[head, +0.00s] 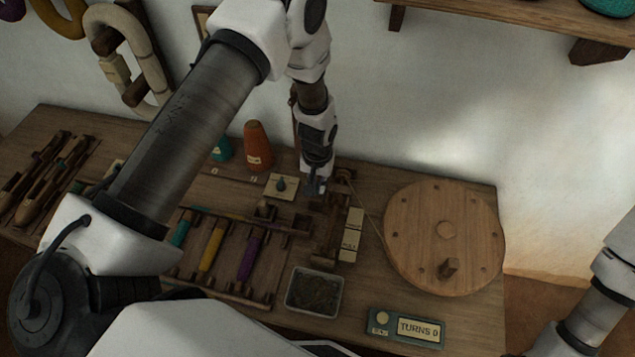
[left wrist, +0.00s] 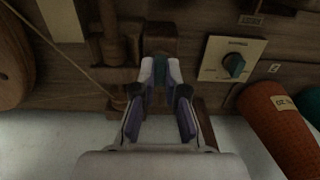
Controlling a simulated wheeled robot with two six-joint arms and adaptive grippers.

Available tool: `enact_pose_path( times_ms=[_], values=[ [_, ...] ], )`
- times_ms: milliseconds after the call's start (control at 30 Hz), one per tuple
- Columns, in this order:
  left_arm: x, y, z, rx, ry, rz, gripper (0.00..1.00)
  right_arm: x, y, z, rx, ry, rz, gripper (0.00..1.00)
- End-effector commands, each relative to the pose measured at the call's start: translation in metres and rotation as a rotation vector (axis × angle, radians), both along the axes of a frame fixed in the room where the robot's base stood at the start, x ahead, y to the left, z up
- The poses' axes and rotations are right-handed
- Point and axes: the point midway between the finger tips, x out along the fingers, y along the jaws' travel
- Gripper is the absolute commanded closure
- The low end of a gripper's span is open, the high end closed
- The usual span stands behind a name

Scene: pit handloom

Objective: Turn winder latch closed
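My left gripper (head: 319,188) reaches down to the back end of the wooden winder frame (head: 328,235). In the left wrist view, its fingertips (left wrist: 161,70) are close together in front of a brown wooden block (left wrist: 160,38). A small teal piece, apparently the winder latch (left wrist: 161,67), fills the narrow gap between the tips. Its full shape and angle are hidden by the fingers. A teal knob on a cream plate (head: 283,186) is beside the gripper; the plate also shows in the left wrist view (left wrist: 212,60). My right gripper is out of view.
A large wooden disc (head: 430,255) with a peg is to the right. An orange cone (head: 256,146) stands close behind the knob plate. A grey-rimmed tray (head: 313,314), a turns counter (head: 405,328) and a rack of coloured bobbins (head: 212,250) are in front. The white wall is close behind.

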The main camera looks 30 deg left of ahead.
Motion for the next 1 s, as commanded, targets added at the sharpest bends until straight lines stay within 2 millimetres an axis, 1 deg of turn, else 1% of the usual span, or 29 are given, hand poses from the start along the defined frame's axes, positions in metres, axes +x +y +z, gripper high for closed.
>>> enact_pose_path(
  times_ms=[267,467,667,1000],
  values=[
    [0.0002,0.0000,-0.0003,0.000,-0.001,-0.030,1.00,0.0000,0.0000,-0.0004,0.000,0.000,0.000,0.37],
    [0.0003,0.0000,-0.0003,0.000,-0.001,-0.116,1.00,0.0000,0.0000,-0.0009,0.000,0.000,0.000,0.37],
    [0.0004,0.0000,-0.0003,0.000,-0.001,-0.265,1.00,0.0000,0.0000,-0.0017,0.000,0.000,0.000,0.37],
    [0.0005,0.0000,-0.0001,0.000,-0.001,-0.584,1.00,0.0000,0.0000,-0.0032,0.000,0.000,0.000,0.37]
  ],
)
